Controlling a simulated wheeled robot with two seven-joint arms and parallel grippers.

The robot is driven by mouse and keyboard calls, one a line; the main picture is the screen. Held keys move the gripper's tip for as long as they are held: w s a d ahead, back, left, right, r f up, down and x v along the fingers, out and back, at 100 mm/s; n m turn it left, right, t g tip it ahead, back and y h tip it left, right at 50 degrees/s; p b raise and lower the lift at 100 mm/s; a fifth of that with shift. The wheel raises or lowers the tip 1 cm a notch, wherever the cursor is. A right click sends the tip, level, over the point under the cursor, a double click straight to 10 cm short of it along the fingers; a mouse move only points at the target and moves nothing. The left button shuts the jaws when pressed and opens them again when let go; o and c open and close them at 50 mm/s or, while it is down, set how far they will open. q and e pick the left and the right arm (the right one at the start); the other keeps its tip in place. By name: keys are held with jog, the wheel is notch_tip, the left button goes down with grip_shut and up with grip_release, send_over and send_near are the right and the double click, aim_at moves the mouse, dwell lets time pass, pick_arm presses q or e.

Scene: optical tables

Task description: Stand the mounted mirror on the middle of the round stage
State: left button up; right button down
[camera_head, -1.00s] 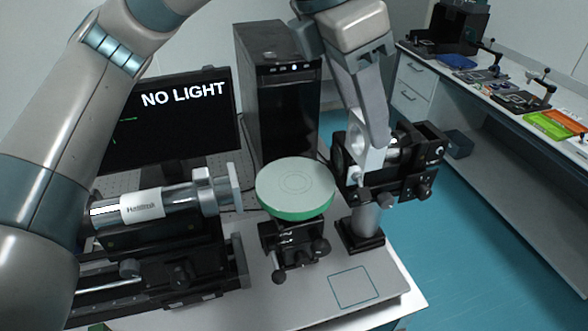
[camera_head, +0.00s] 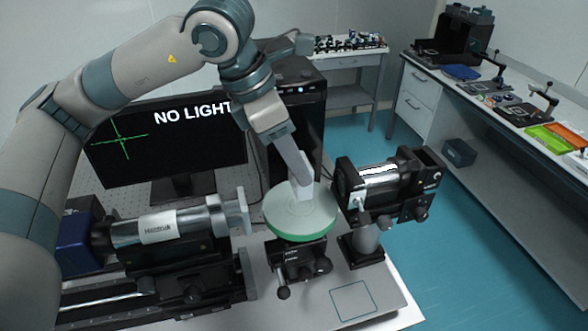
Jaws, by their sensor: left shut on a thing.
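The round stage (camera_head: 290,217) has a pale top and a green rim and sits on a black mount on the optical table. My left gripper (camera_head: 301,176) reaches down from behind and is shut on the mounted mirror (camera_head: 304,191), a small pale block. The mirror is over the stage's top, near its middle or slightly to the back. I cannot tell whether its foot touches the stage. The gripper's fingers hide part of the mirror. My right gripper is out of view.
A silver tube instrument (camera_head: 165,227) stands left of the stage, and a black cylindrical instrument (camera_head: 385,182) on a post stands close on its right. A monitor (camera_head: 160,150) reading "NO LIGHT" and a black computer tower (camera_head: 312,110) are behind. An outlined square (camera_head: 354,301) in front is empty.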

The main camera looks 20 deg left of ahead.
aim_at(294, 190)
pick_arm(q)
jog(key=shift+d, duration=0.1)
jog(key=shift+f+p, duration=0.3)
jog(key=shift+p, duration=0.05)
jog(key=shift+f+p, duration=0.9)
jog(key=shift+f, duration=0.7)
jog(key=shift+f+b, duration=0.25)
jog(key=shift+b, duration=0.05)
jog(key=o, duration=1.2)
jog(key=shift+r, duration=0.15)
